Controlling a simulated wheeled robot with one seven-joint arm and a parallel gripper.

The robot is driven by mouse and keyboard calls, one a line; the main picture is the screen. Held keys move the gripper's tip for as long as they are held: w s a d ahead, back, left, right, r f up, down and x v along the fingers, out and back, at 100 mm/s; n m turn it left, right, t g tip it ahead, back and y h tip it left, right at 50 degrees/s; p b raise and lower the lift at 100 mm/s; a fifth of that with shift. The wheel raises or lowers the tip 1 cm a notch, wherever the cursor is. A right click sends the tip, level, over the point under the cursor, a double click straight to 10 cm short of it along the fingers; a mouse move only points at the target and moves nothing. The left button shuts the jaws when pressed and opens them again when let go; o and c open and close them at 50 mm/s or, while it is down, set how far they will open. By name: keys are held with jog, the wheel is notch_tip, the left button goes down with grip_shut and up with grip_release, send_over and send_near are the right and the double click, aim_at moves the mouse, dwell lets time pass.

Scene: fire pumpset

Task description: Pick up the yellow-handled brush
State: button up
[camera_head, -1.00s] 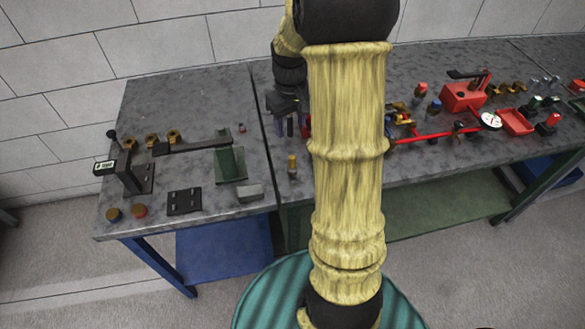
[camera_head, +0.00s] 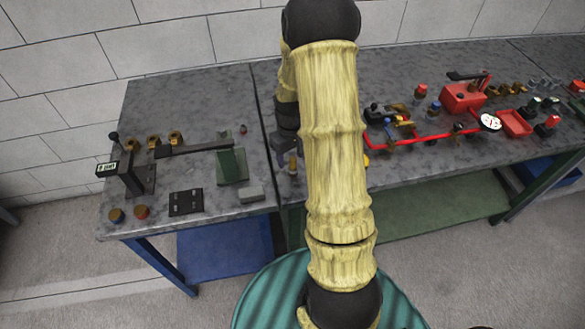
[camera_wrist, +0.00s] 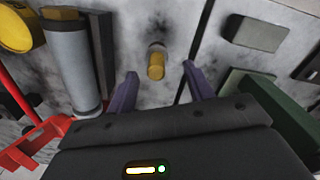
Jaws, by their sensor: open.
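The yellow-handled brush (camera_wrist: 156,64) shows in the wrist view as a short yellow cylinder with a greyish lower part on the worktop. I see it nearly end-on, so it seems to stand upright. My gripper (camera_wrist: 159,75) is open, with one purple finger on each side of the brush and a gap on both sides. My arm hides part of the bench there.
In the wrist view a grey cylinder with a yellow top (camera_wrist: 70,60) and a dark bar (camera_wrist: 101,45) stand close on the left. A grey block (camera_wrist: 258,33) and a green stand (camera_wrist: 285,108) are on the right. A bench seam (camera_wrist: 201,45) runs beside the brush.

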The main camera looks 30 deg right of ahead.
aim_at(294, 168)
jog(key=shift+s+r, duration=0.1)
jog(key=shift+s, duration=0.05)
jog(key=f, duration=0.1)
jog(key=f+p, duration=0.1)
jog(key=f, duration=0.2)
jog(key=shift+s+d+f, duration=0.15)
jog(key=shift+s+d, duration=0.1)
jog(key=shift+w+f, duration=0.1)
jog(key=shift+f, duration=0.4)
jog(key=shift+a, duration=0.1)
jog(key=c, duration=1.1)
